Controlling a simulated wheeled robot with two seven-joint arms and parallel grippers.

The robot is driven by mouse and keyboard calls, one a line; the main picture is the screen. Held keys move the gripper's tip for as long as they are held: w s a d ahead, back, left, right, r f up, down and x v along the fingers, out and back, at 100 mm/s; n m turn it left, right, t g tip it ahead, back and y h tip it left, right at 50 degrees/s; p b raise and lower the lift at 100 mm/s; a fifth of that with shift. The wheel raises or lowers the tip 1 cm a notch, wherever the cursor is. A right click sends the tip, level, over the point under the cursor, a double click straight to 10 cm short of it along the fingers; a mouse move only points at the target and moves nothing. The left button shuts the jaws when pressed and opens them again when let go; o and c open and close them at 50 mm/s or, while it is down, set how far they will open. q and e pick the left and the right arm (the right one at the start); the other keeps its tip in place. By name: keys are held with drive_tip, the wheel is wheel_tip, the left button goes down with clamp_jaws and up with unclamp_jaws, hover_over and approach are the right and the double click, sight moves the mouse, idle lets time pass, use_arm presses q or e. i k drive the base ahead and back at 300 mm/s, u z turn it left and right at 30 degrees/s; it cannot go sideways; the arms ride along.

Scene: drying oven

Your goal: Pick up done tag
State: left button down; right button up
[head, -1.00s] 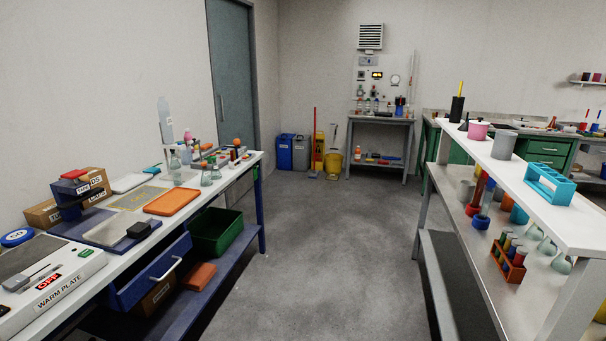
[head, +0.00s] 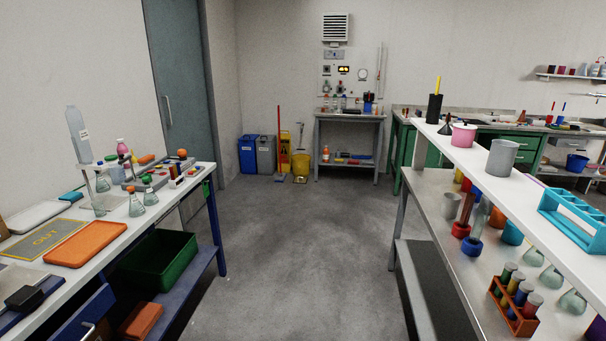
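I cannot make out a done tag for certain in the head view. A small green piece (head: 207,188) hangs at the right end of the left bench, too small to read. Neither of my grippers is in view.
Clear grey floor (head: 290,240) runs between the left bench and a white-topped shelf (head: 510,190) on the right. The shelf holds a pink pot, a grey beaker and a cyan rack (head: 575,215). A green bin (head: 155,262) sits below the left bench. Far ahead stands a grey table (head: 350,117).

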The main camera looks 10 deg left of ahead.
sight(206, 188)
drive_tip(key=i, duration=3.8)
drive_tip(key=u, duration=3.6)
